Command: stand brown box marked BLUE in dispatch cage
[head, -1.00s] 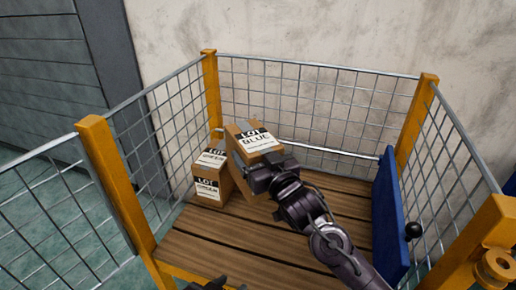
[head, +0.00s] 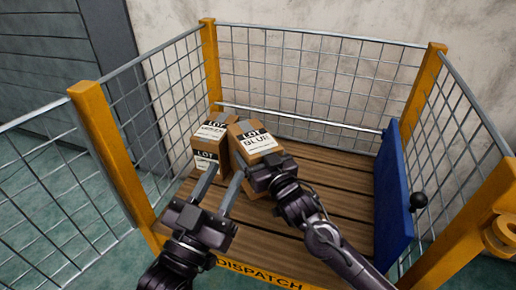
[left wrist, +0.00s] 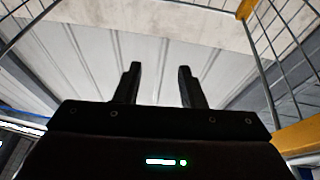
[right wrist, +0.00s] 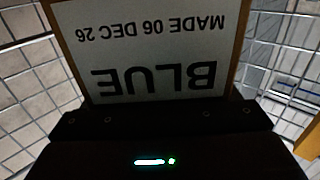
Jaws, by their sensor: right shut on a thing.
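The brown box marked BLUE (head: 249,149) is inside the dispatch cage (head: 272,278), close to upright beside the other box. I cannot tell if its base touches the wooden deck. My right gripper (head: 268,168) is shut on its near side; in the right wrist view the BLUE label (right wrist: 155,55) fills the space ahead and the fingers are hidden. My left gripper (head: 222,182) is open and empty, in front of the boxes; its two parted fingers show in the left wrist view (left wrist: 158,85).
A brown box marked LOT GREEN (head: 208,147) stands left of the BLUE box, very close to it. Mesh walls (head: 310,85) and yellow posts (head: 110,155) surround the deck. A blue panel (head: 392,200) with a black knob stands at right. The deck's right part (head: 335,185) is clear.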

